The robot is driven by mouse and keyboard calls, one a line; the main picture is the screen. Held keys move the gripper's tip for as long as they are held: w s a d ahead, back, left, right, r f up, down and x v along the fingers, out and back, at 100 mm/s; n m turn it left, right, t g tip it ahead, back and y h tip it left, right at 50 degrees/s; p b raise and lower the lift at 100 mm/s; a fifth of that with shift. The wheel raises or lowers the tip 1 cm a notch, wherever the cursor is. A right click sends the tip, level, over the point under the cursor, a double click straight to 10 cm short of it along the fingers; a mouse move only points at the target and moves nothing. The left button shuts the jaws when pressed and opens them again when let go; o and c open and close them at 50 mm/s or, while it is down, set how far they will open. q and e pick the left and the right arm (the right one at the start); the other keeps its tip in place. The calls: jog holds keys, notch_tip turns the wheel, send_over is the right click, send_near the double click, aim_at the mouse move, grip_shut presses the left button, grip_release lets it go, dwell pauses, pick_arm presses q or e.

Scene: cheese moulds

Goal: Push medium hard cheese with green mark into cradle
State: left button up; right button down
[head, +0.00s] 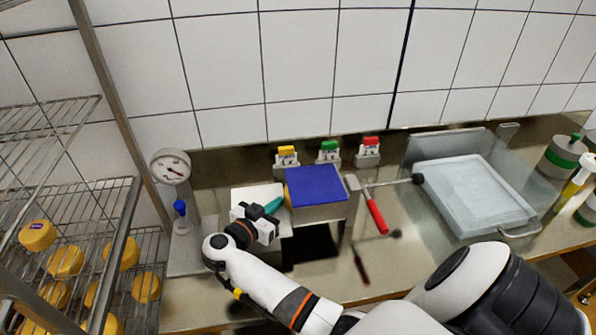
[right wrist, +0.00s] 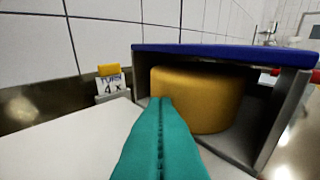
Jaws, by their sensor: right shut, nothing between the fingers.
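A yellow cheese wheel (right wrist: 205,98) sits inside the box-like cradle with a blue top (right wrist: 225,52), between its grey side walls. In the head view only a thin edge of the cheese (head: 287,196) shows at the left of the blue top (head: 315,182). No green mark shows on the visible side of the cheese. My right gripper (head: 274,206) is shut and empty, its teal fingers (right wrist: 160,104) pointing at the cheese from the cradle's open left side. The tips overlap the cheese's edge; I cannot tell whether they touch. My left gripper is out of view.
Yellow (head: 287,155), green (head: 329,150) and red (head: 370,147) marked holders stand along the wall. A red-handled tool (head: 375,211) lies right of the cradle, before a clear tray (head: 475,195). A dial gauge (head: 171,167) and a rack with cheeses (head: 66,260) are left.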

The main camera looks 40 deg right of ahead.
aim_at(287, 201)
jog(key=shift+s+d+p, duration=0.4)
jog(key=shift+d+p, duration=0.15)
jog(key=shift+d, duration=0.1)
jog(key=shift+s+d+p, duration=0.35)
jog(key=shift+d+p, duration=0.2)
jog(key=shift+d, duration=0.1)
jog(key=shift+s+d+p, duration=0.4)
jog(key=shift+d+p, duration=0.15)
jog(key=shift+d, duration=0.1)
dwell(1.4)
jog(key=shift+w+a+r+p, duration=0.35)
jog(key=shift+w+a+r, duration=0.05)
jog(key=shift+a, duration=0.3)
jog(key=shift+w+a+r+p, duration=0.1)
jog(key=shift+w+a+r, duration=0.15)
jog(key=shift+a, duration=0.25)
jog(key=shift+w+a+r+p, duration=0.15)
jog(key=shift+w+a, duration=0.2)
jog(key=shift+a, duration=0.15)
jog(key=shift+w+a+r+p, duration=0.1)
jog(key=shift+w+a+r, duration=0.15)
jog(key=shift+a, duration=0.25)
